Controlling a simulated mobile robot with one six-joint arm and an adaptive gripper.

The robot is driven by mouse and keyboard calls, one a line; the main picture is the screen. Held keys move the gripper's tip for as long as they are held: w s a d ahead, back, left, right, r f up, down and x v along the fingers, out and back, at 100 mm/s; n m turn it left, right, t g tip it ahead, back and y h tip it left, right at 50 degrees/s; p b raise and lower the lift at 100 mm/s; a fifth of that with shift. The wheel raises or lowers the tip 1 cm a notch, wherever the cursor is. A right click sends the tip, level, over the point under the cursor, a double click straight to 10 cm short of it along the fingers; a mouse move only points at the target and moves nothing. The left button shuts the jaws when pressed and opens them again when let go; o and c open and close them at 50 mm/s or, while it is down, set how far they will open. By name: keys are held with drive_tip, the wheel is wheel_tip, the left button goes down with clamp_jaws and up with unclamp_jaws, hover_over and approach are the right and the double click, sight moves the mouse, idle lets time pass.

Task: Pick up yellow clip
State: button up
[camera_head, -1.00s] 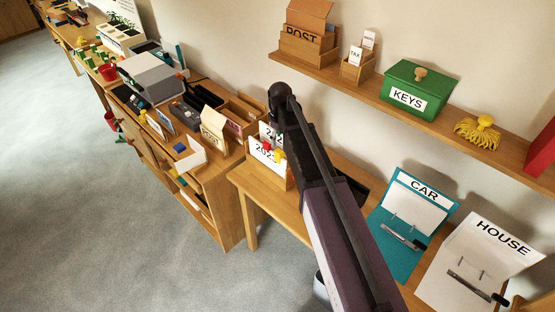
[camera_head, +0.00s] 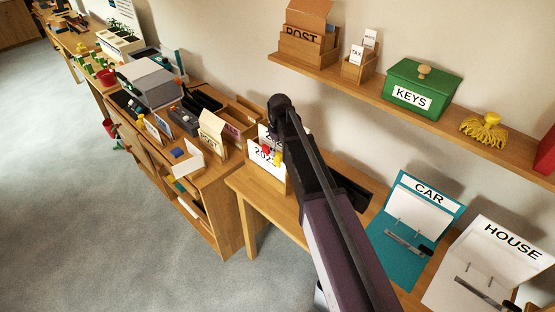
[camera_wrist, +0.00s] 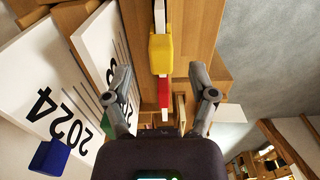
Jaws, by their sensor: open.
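The yellow clip (camera_wrist: 161,54) is a small block in the upper middle of the wrist view, in line with a white strip and a red clip (camera_wrist: 163,92). My gripper (camera_wrist: 160,72) is open. Its two fingers stand apart to the left and right, with the yellow clip between and slightly beyond the fingertips; I see no contact. In the head view the yellow clip (camera_head: 277,158) shows beside the red clip (camera_head: 266,149) at the white year cards (camera_head: 266,166), close to my arm. My gripper's jaws cannot be made out there.
White cards marked 2024 (camera_wrist: 35,95) and a blue clip (camera_wrist: 48,158) lie left of my gripper. A shelf (camera_head: 455,122) with a green KEYS box (camera_head: 418,90) runs along the wall. CAR (camera_head: 412,225) and HOUSE (camera_head: 485,262) folders lie right of my arm.

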sight(279, 154)
drive_tip(key=shift+f, duration=0.15)
drive_tip(key=shift+a+f+b, duration=0.1)
drive_tip(key=shift+f+b, duration=2.35)
drive_tip(key=shift+b, duration=0.15)
drive_tip(key=c, duration=1)
